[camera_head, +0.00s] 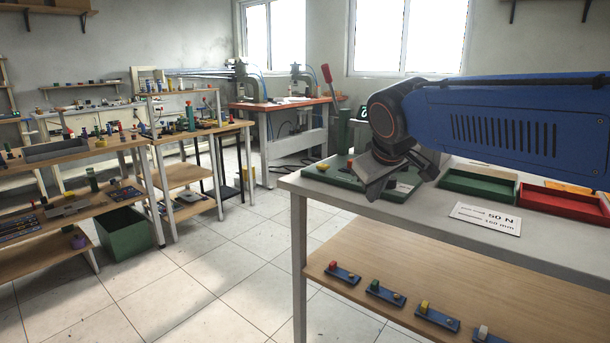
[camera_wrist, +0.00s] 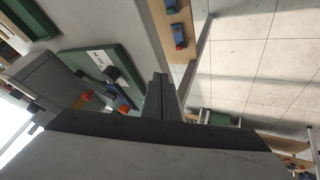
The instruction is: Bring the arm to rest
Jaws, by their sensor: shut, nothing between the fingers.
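My blue arm (camera_head: 500,118) reaches in from the right in the head view, over the near bench. My gripper (camera_head: 374,192) hangs tilted down from the dark wrist joint, in front of the green board on that bench. In the wrist view my gripper's fingers (camera_wrist: 161,95) are together with nothing between them. The wrist view is turned on its side and shows the bench edge and the floor past the fingers.
The near bench (camera_head: 420,215) carries a green board (camera_head: 338,180), green tray (camera_head: 478,185), red tray (camera_head: 562,201) and sign (camera_head: 486,218). A press table (camera_head: 275,106) stands behind. Tiled floor (camera_head: 215,265) is open at left.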

